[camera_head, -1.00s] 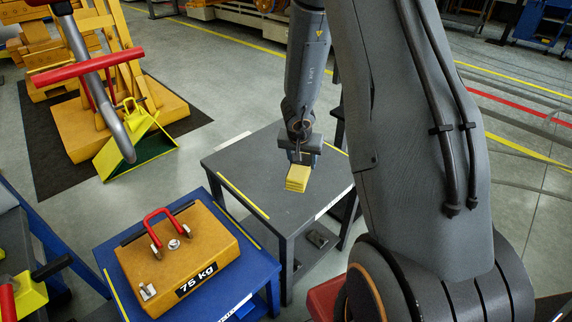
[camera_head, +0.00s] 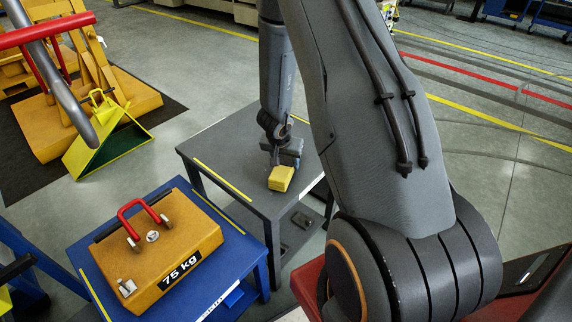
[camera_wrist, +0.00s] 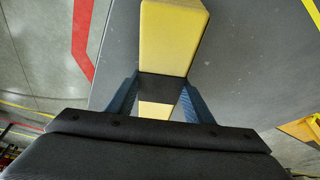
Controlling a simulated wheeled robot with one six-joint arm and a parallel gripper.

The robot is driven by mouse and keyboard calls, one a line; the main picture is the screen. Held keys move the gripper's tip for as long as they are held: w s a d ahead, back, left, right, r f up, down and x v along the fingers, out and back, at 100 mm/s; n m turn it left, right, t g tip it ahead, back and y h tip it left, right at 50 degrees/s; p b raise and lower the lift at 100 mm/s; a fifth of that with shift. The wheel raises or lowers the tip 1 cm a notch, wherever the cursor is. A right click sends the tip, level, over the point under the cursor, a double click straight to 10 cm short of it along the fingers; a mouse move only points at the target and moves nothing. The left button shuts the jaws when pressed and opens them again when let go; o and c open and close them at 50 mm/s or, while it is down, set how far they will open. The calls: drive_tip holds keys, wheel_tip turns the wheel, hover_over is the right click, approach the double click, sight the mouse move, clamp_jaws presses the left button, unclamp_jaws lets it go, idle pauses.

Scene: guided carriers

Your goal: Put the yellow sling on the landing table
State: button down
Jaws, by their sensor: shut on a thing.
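The yellow sling (camera_head: 281,178) is a small folded yellow block at the end of my arm, over the grey table (camera_head: 228,166). My gripper (camera_head: 284,157) is shut on it. In the wrist view, the sling (camera_wrist: 168,40) stretches out beyond the fingers, with a dark band across it between the two blue fingertips (camera_wrist: 158,95). The grey tabletop (camera_wrist: 245,70) lies behind it. The sling is at or just above the tabletop; I cannot tell if it touches. No label on the grey table reads clearly, so I cannot tell from one whether it is the landing table.
A blue table (camera_head: 262,248) at front left carries an orange 75 kg weight (camera_head: 165,245) with a red handle. Behind it stand a green and yellow bin (camera_head: 108,140) and an orange machine (camera_head: 60,118). The grey tabletop around the sling is clear.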

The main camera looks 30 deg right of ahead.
drive_tip(key=shift+f, duration=0.2)
drive_tip(key=shift+f, duration=0.2)
drive_tip(key=c, duration=0.9)
unclamp_jaws()
